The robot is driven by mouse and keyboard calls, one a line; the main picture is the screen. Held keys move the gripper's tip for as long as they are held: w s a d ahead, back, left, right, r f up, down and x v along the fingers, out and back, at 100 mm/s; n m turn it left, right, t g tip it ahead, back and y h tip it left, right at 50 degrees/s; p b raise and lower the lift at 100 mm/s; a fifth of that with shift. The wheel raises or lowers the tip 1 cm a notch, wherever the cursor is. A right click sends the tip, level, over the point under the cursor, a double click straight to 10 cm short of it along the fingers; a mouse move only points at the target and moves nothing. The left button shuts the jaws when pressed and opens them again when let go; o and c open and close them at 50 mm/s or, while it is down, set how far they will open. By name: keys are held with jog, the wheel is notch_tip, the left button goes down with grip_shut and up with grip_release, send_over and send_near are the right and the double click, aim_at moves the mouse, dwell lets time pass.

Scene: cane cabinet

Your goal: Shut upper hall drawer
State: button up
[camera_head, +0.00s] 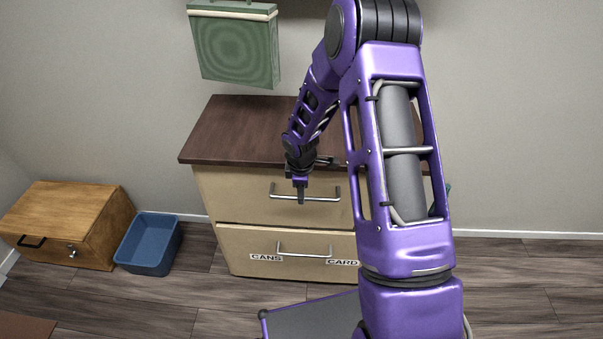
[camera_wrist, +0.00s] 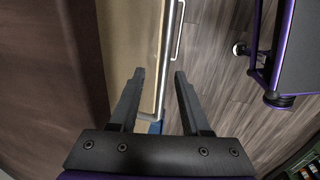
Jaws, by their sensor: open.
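The cabinet has a dark brown top (camera_head: 235,130) and two pale drawers. The upper drawer (camera_head: 235,197) has a long metal bar handle (camera_head: 325,198). I cannot tell whether this drawer stands out from the cabinet; no inside of it shows. My gripper (camera_head: 301,196) points down at the upper handle's left half and hides part of it. In the wrist view my gripper (camera_wrist: 159,73) is open, and the upper handle (camera_wrist: 168,60) runs lengthwise between its two fingers. I see no grip on the bar.
The lower drawer (camera_head: 235,245) has its own handle (camera_head: 304,254) and labels reading CANS and CARD. A blue bin (camera_head: 150,243) and a wooden box (camera_head: 65,225) stand on the floor at left. A green case (camera_head: 235,45) is on the wall above.

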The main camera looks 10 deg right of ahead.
jog(key=s+r+p, duration=0.2)
jog(key=s+r, duration=0.1)
jog(key=r, duration=1.3)
jog(key=shift+a, duration=0.45)
